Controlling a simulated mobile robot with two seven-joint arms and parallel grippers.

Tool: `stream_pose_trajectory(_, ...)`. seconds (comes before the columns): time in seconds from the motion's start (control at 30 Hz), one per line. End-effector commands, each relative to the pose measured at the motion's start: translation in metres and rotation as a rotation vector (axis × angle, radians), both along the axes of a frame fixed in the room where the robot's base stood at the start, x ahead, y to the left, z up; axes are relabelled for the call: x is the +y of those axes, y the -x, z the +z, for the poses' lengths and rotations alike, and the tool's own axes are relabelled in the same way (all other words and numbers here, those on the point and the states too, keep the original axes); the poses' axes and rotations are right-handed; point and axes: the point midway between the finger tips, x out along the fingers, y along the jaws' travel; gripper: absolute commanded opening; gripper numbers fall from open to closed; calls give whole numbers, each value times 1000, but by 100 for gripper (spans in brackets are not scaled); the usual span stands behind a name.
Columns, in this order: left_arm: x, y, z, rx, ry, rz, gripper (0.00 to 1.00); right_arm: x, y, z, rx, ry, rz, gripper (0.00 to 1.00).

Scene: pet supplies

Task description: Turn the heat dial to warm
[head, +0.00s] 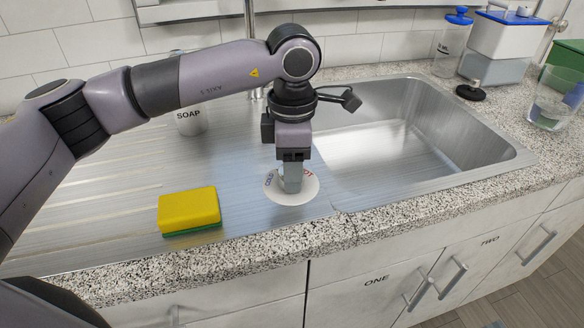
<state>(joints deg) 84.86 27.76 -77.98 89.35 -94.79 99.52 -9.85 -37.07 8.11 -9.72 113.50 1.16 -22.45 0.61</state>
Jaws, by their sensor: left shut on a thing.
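The heat dial shows as a white round plate (291,194) with small coloured marks, lying on the steel drainboard between the sink basin and the sponge. My left gripper (292,184) points straight down over the middle of the plate and is shut on the dial's knob. The fingers hide most of the knob, and the marks are too small and partly covered to read the setting. My right gripper is not in view.
A yellow and green sponge (189,210) lies left of the dial. A soap bottle (190,122) stands behind my left arm. The sink basin (385,150) is empty. A glass (556,102), a black stopper (471,91) and containers (503,45) stand at right.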

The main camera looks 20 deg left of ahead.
Motion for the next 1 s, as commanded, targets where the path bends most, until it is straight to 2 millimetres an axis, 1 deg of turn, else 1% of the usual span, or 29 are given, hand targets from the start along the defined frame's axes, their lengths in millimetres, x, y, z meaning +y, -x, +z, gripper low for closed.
stream_pose_trajectory(0.4,-2,1,-1,1,3,-10,17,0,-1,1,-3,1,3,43)
stream_pose_trajectory(0.43,-2,1,-1,1,3,-10,50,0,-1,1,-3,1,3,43)
stream_pose_trajectory(0.47,-2,1,-1,1,3,-10,60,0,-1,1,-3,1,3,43)
stream_pose_trajectory(0.5,-2,1,-1,1,3,-10,73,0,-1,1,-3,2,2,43)
stream_pose_trajectory(0.83,-1,0,2,1,1,-8,73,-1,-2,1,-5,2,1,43)
stream_pose_trajectory(0.93,-1,0,12,-2,2,-7,73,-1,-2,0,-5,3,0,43)
stream_pose_trajectory(1.0,-1,0,24,-3,1,-7,73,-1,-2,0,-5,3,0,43)
